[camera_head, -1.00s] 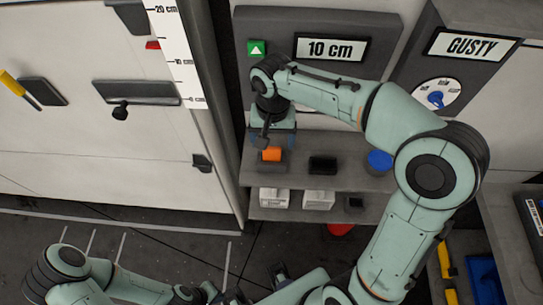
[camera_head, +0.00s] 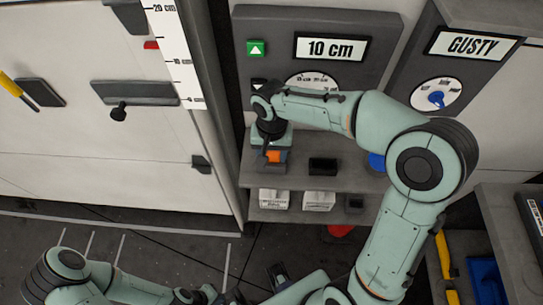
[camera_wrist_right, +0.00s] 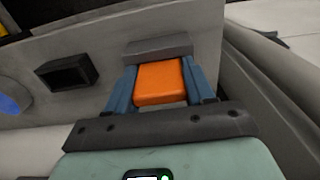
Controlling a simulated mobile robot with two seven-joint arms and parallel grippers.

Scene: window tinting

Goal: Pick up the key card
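The orange key card (camera_head: 274,156) stands in a dark holder on the upper grey shelf, below the 10 cm panel. My right gripper (camera_head: 272,158) is lowered over it from above. In the right wrist view the orange card (camera_wrist_right: 160,83) lies between the two blue fingers of my right gripper (camera_wrist_right: 161,85), one finger along each side. The fingers look open, with little or no visible gap to the card. My left arm (camera_head: 100,286) is low at the bottom left, and its fingers cannot be made out.
A black block (camera_head: 322,166) sits right of the card, with a blue round object (camera_head: 377,162) partly behind my right arm. White boxes (camera_head: 319,200) stand on the lower shelf. The panel (camera_head: 380,62) rises behind, and a pale wall edge is close on the left.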

